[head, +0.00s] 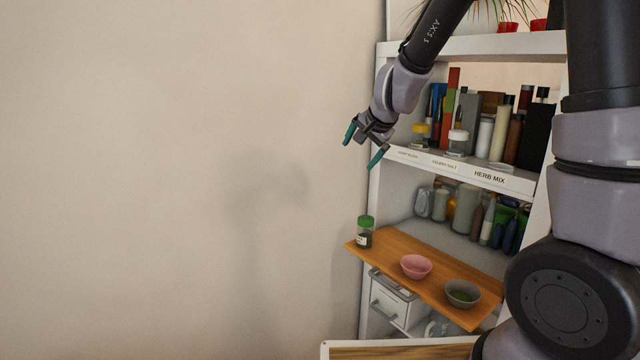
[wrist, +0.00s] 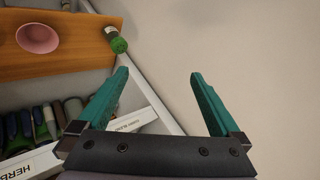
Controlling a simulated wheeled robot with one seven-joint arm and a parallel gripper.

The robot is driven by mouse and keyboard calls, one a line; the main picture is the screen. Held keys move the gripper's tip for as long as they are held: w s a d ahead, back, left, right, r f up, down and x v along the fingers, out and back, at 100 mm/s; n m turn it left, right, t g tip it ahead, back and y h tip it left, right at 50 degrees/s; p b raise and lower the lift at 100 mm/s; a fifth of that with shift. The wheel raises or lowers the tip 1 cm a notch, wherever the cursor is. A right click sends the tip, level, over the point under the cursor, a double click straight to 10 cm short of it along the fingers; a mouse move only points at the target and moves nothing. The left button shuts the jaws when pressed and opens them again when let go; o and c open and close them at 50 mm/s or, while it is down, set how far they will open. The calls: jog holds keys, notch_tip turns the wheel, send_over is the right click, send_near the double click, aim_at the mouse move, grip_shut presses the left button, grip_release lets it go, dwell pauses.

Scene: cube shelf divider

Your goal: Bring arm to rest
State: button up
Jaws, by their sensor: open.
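My gripper (head: 364,150) is open and empty, with its two teal fingers spread apart. In the head view it hangs in front of the left edge of the white shelf unit (head: 405,50), near the labelled shelf. A jar with a green lid (head: 365,232) stands upright at the left end of a wooden board (head: 395,248), below my gripper. The jar also shows in the wrist view (wrist: 115,40), beyond the left finger and apart from it.
Jars with yellow (head: 419,130) and white (head: 457,142) lids stand on the labelled shelf among several bottles and books. The space left of the shelf, before the wall, is free.

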jog(key=s+d+r+n+y, duration=0.1)
jog(key=s+d+r, duration=0.3)
jog(key=s+r, duration=0.15)
jog(key=s+d+r+n, duration=0.2)
jog(key=s+d+r, duration=0.1)
jog(key=s+r, duration=0.25)
jog(key=s+d+h, duration=0.1)
jog(key=s+d, duration=0.2)
jog(key=s, duration=0.4)
jog(key=s+d+r+n+g, duration=0.1)
jog(key=s+d, duration=0.3)
jog(key=s, duration=0.4)
jog(key=shift+s+d+r+h, duration=0.15)
jog(key=shift+s+h, duration=0.1)
jog(key=shift+h, duration=0.15)
